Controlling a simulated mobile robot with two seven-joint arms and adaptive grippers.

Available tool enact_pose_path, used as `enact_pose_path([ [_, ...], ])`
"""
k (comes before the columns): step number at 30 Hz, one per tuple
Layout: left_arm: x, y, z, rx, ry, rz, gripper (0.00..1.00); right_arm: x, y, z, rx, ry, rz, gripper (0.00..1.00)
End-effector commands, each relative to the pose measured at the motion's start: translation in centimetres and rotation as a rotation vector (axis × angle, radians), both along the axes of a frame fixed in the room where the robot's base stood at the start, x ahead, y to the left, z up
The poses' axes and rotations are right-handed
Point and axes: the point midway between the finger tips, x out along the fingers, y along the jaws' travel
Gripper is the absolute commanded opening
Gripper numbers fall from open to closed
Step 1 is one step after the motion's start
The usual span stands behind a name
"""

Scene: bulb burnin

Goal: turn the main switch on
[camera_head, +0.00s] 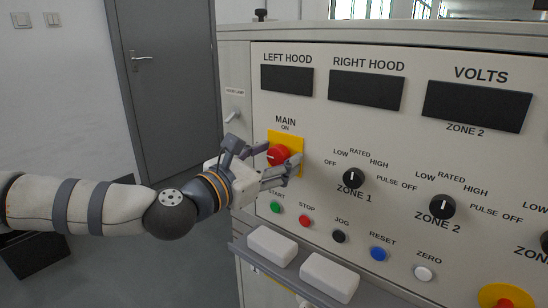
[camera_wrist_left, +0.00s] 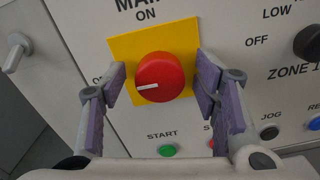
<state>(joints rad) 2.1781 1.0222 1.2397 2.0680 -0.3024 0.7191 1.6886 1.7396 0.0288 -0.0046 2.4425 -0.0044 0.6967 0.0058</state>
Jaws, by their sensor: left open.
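The main switch is a red round knob (camera_head: 278,155) on a yellow plate (camera_head: 299,141), under the word MAIN with ON above it. In the left wrist view the knob (camera_wrist_left: 160,77) has a white line that points left, toward a partly hidden label. My left gripper (camera_head: 276,162) is open at the panel, with one finger on each side of the knob. In the left wrist view the fingers (camera_wrist_left: 161,84) stand apart from the knob, near the yellow plate's left and right edges. My right gripper is not in view.
The panel has dark displays (camera_head: 366,90), the ZONE 1 knob (camera_head: 353,177) and the ZONE 2 knob (camera_head: 442,206). Below the switch are a green START button (camera_head: 275,207) and a red STOP button (camera_head: 305,220). A ledge carries two white blocks (camera_head: 329,276). A lever (camera_head: 233,117) is left of the plate.

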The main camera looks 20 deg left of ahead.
Motion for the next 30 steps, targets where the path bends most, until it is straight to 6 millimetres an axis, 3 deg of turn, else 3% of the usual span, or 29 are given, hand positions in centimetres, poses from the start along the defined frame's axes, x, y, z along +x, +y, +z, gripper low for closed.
enact_pose_path([
  [2, -0.01, 0.02, -0.02, 0.000, 0.000, 0.000, 0.56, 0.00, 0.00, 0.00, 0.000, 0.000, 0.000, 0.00],
  [9, -0.04, 0.04, -0.03, 0.000, 0.001, 0.000, 0.08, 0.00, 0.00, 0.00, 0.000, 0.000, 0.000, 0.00],
  [20, -0.05, 0.03, 0.00, 0.048, -0.017, 0.000, 0.08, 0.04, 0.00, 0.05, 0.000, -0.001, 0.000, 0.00],
  [30, -0.06, 0.02, 0.07, 0.287, -0.105, 0.002, 0.08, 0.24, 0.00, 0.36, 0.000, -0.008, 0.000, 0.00],
])
